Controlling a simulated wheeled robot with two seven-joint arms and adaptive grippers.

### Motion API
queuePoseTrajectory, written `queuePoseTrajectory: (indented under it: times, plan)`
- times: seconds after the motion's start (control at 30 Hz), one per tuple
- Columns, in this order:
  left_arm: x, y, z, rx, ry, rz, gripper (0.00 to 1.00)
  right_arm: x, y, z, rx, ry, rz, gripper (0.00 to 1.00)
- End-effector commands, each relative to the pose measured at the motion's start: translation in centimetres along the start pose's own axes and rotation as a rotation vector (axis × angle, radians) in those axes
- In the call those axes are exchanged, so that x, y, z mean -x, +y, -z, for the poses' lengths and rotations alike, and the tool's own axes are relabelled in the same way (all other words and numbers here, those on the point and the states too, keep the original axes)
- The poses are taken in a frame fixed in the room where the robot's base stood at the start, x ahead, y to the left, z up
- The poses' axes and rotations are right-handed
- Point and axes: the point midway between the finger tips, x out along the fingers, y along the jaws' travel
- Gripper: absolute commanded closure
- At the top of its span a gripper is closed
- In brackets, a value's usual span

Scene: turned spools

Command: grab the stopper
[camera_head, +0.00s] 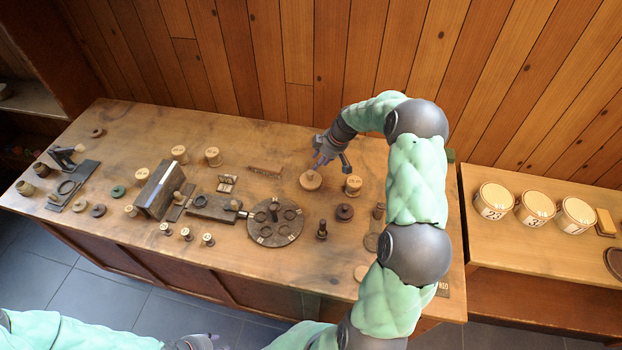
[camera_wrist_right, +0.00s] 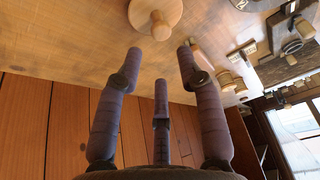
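A pale round wooden piece with a raised knob, which looks like the stopper (camera_head: 310,181), lies on the workbench (camera_head: 290,263) right of the middle. It also shows at the top of the right wrist view (camera_wrist_right: 172,8), its knob pointing toward the fingers. My right gripper (camera_head: 322,160) is above and just behind it in the head view. In the wrist view its three fingers (camera_wrist_right: 160,58) are spread, with nothing between them and a gap to the knob. My left gripper (camera_head: 195,342) shows only partly at the bottom edge; its fingers are not clear.
A pale spool (camera_head: 353,185) stands close right of the stopper and a dark ring-like piece (camera_head: 344,212) lies in front. A round dark plate with holes (camera_head: 273,222) lies to the left. Several labelled tubs, one nearest (camera_head: 494,200), stand on a right side shelf. A plank wall is behind.

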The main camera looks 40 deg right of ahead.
Motion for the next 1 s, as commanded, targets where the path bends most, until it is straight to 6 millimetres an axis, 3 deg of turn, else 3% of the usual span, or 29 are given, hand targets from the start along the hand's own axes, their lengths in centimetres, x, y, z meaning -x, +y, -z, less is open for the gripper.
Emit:
queuePoseTrajectory:
  times: [0.1,0.43,0.7,1.0]
  plan:
    - [0.0,0.0,0.0,0.0,0.0,0.0,0.6,-2.0,-0.1,0.0,-0.001,-0.001,0.003,0.62]
    - [0.0,0.0,0.0,-0.001,0.0,0.0,0.6,-4.6,-0.2,0.0,-0.002,-0.001,0.002,0.62]
    - [0.1,0.1,0.0,-0.001,0.0,0.0,0.6,-8.3,-0.5,0.0,-0.002,-0.001,0.001,0.62]
    - [0.1,0.1,0.0,-0.001,0.0,0.0,0.6,-9.2,-0.4,0.0,-0.003,-0.001,0.0,0.62]
